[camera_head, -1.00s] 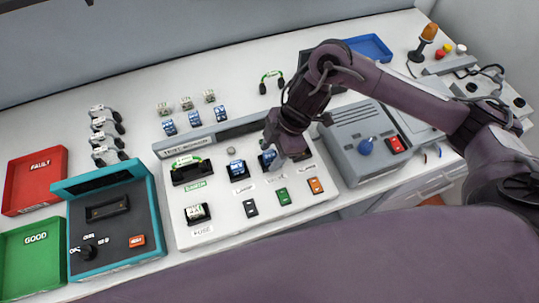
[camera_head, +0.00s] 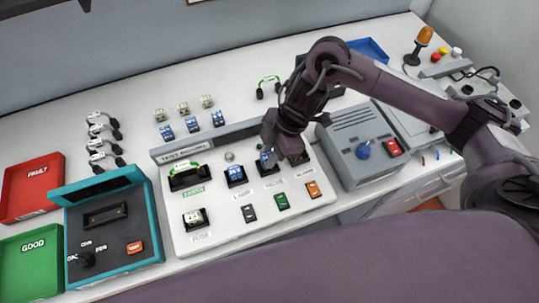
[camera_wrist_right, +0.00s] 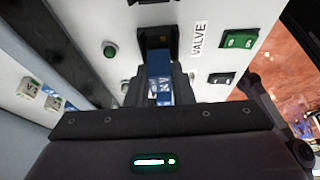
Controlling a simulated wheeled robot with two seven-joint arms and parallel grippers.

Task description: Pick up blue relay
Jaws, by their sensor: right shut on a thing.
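My right gripper (camera_head: 269,158) is over the valve socket on the test board and is shut on a blue relay (camera_head: 264,164). The relay also shows in the right wrist view (camera_wrist_right: 159,86), between the fingers, with the dark socket (camera_wrist_right: 157,42) just beyond it. I cannot tell whether the relay is still seated in the socket or free of it. Another blue relay (camera_head: 235,175) sits in the lamp socket to the left. Several blue relays, including one (camera_head: 192,125), stand behind the board. My left gripper is not in view.
The white test board (camera_head: 225,218) bears a green switch (camera_head: 282,201), an orange switch (camera_head: 313,189) and a fuse (camera_head: 194,217). A teal tester (camera_head: 148,226), a red fault tray (camera_head: 58,180) and a green good tray (camera_head: 20,284) are left. A grey box (camera_head: 350,140) stands right.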

